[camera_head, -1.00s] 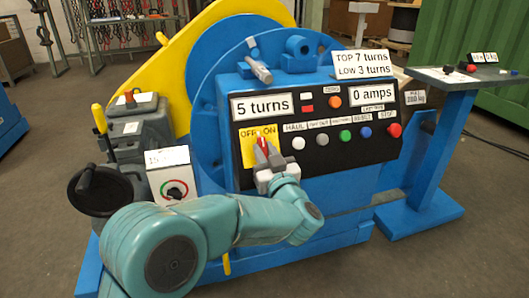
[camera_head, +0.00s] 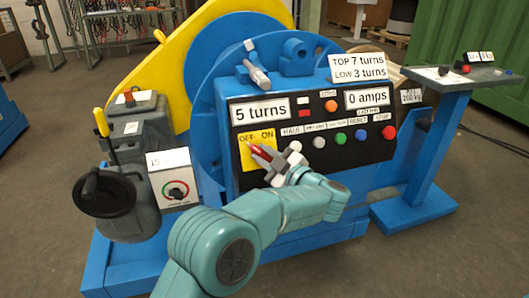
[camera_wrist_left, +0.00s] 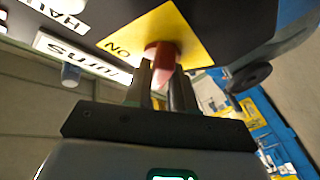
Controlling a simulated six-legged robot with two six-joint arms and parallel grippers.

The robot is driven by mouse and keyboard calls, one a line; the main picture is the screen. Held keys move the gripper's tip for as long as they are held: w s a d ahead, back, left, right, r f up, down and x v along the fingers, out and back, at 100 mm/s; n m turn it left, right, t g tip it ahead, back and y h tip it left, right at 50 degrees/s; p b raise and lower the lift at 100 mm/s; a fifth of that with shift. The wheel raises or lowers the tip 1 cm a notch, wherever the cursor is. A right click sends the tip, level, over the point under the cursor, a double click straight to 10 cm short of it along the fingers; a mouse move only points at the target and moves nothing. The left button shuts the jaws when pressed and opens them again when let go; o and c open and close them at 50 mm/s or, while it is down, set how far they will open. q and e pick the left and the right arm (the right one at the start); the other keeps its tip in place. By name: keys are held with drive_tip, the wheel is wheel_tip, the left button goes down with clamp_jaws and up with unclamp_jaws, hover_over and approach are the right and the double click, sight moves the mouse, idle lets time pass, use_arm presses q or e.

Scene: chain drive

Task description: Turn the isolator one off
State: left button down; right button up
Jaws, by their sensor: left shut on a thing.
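The isolator is a red handle (camera_head: 261,154) on a yellow plate (camera_head: 246,157) marked OFF and ON, at the lower left of the black panel. Its visible red part slants up to the left, toward the OFF label. My left gripper (camera_head: 267,158) is shut on the handle, with its fingers tilted. In the left wrist view the red handle (camera_wrist_left: 161,55) stands between the two dark fingers (camera_wrist_left: 162,85), against the yellow plate by the word ON. The fingers hide part of the handle. My right gripper is not in view.
A row of push buttons (camera_head: 340,138) lies right of the isolator, ending in a red STOP button (camera_head: 389,132). Displays (camera_head: 261,111) read 5 turns and 0 amps. A white box with a dial (camera_head: 174,184) and a black handwheel (camera_head: 104,193) stand to the left.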

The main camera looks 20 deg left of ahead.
use_arm(q)
drive_tip(key=shift+n, duration=0.3)
drive_tip(key=c, duration=1)
unclamp_jaws()
drive_tip(key=shift+c, duration=0.2)
drive_tip(key=p+v, duration=0.3)
drive_tip(key=v, duration=0.9)
